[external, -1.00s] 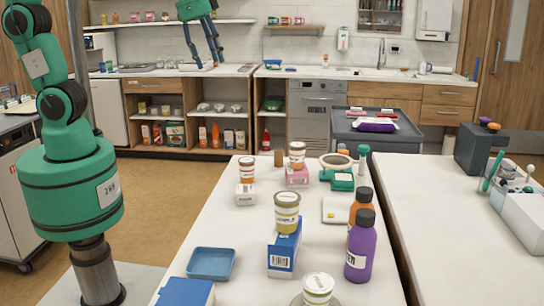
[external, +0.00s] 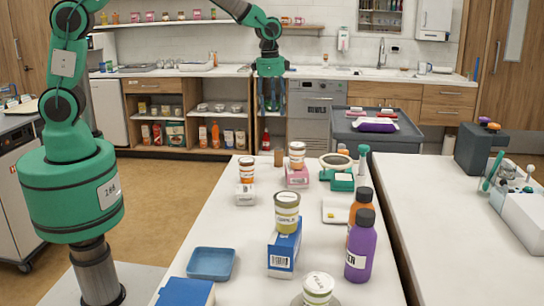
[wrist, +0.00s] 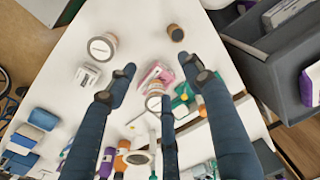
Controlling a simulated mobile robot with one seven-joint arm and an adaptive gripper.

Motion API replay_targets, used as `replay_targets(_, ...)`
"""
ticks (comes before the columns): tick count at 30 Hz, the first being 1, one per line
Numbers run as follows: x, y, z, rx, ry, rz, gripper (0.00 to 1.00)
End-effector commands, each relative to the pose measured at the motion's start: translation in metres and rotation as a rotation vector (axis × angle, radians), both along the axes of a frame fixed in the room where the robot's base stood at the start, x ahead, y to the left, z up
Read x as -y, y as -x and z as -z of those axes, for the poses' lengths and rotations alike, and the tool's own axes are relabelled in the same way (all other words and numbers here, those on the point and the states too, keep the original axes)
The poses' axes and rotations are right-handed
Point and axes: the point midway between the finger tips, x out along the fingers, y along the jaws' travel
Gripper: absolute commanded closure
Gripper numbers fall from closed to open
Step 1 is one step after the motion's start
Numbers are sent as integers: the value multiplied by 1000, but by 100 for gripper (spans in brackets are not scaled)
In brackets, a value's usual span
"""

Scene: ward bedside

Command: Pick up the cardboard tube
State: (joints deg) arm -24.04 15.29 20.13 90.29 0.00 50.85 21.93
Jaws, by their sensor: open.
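The cardboard tube (external: 278,157) is a small brown cylinder. It stands upright near the far edge of the white table in the external view. In the wrist view, the tube (wrist: 175,33) is near the top, beyond my fingertips, with clear table around it. My gripper (external: 270,108) hangs with its fingers down, above and apart from the tube in the external picture. In the wrist view, my gripper (wrist: 157,76) has its dark blue fingers spread, with nothing held between them.
A pink box (external: 297,175) with a jar stands just nearer than the tube. An orange-labelled jar (external: 247,170) and white box (external: 245,195) stand to the left. A dark cart (wrist: 265,70) stands beyond the table. Bottles (external: 361,247) crowd the near right.

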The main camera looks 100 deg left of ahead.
Motion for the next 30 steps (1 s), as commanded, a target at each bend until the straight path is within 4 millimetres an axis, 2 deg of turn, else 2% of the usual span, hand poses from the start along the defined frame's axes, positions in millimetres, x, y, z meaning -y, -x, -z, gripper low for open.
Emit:
replay_targets(1, -12, -4, 18, -14, 6, -4, 49)
replay_targets(3, -25, -8, 37, -26, 11, -5, 49)
replay_targets(9, -49, -14, 73, -49, 21, -6, 49)
replay_targets(15, -56, -15, 83, -55, 24, -6, 49)
replay_targets(25, -56, -15, 84, -55, 24, -6, 49)
replay_targets(30, -56, -15, 94, -55, 25, -5, 49)
